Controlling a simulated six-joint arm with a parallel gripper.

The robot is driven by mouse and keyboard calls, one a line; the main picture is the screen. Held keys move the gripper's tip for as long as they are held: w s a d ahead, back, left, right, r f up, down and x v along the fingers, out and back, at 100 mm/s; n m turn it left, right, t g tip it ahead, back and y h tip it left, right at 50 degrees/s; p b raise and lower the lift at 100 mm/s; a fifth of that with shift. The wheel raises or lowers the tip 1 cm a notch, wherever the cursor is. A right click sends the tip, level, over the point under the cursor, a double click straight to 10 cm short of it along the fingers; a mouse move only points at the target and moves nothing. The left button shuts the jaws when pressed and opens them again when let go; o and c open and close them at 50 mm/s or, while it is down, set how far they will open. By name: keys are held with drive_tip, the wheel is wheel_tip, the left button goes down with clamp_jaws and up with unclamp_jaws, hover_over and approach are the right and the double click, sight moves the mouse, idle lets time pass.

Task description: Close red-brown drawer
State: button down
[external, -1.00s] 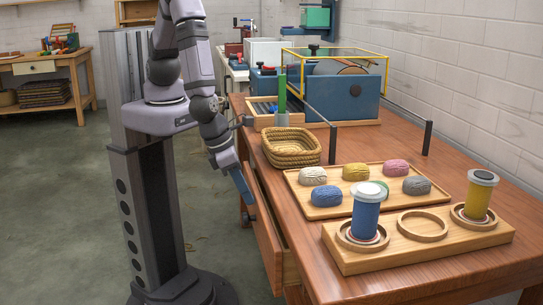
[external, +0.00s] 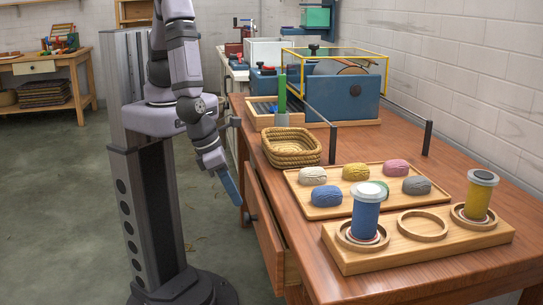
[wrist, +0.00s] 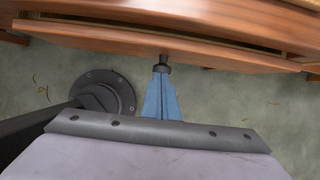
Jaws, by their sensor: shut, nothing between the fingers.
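The red-brown drawer (external: 267,238) is in the left side of the wooden workbench, slightly open, its front standing out from the bench. Its dark round knob (external: 251,217) faces my arm; in the wrist view the knob (wrist: 162,64) is right at the tips of my gripper. My gripper (external: 235,199) is outside the drawer front, pointing down, to the left of and a little above the knob. Its blue fingers (wrist: 161,78) are shut with nothing between them. Whether the fingertips touch the knob cannot be told.
The workbench top (external: 350,145) carries a wicker basket (external: 291,160), a tray (external: 318,213) of wool skeins and a wooden holder (external: 345,264) with blue and yellow spools. The concrete floor (external: 60,210) left of the bench is clear around my base.

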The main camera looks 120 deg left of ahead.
drive_tip(key=p+v, duration=0.3)
drive_tip(key=v, duration=0.7)
drive_tip(key=shift+s, duration=0.2)
drive_tip(key=s+d+f+m+b, duration=0.2)
drive_tip(key=s+d+f+b, duration=0.15)
drive_tip(key=f+b, duration=0.45)
drive_tip(key=s+d+f+m+b, duration=0.2)
drive_tip(key=d+f+b, duration=0.3)
drive_tip(key=f, duration=0.5)
drive_tip(key=s+d+f+m+b, duration=0.1)
drive_tip(key=s+d+f+b, duration=0.15)
drive_tip(key=f+b, duration=0.6)
drive_tip(key=n+t+y+b, duration=0.5)
drive_tip(key=t+y+b, duration=0.1)
drive_tip(key=t+y, duration=0.4)
approach(260, 214)
drive_tip(key=b+x, duration=0.2)
drive_tip(key=x, duration=0.4)
drive_tip(key=shift+r, duration=0.1)
drive_tip(key=shift+w+a, duration=0.1)
drive_tip(key=shift+w, duration=0.1)
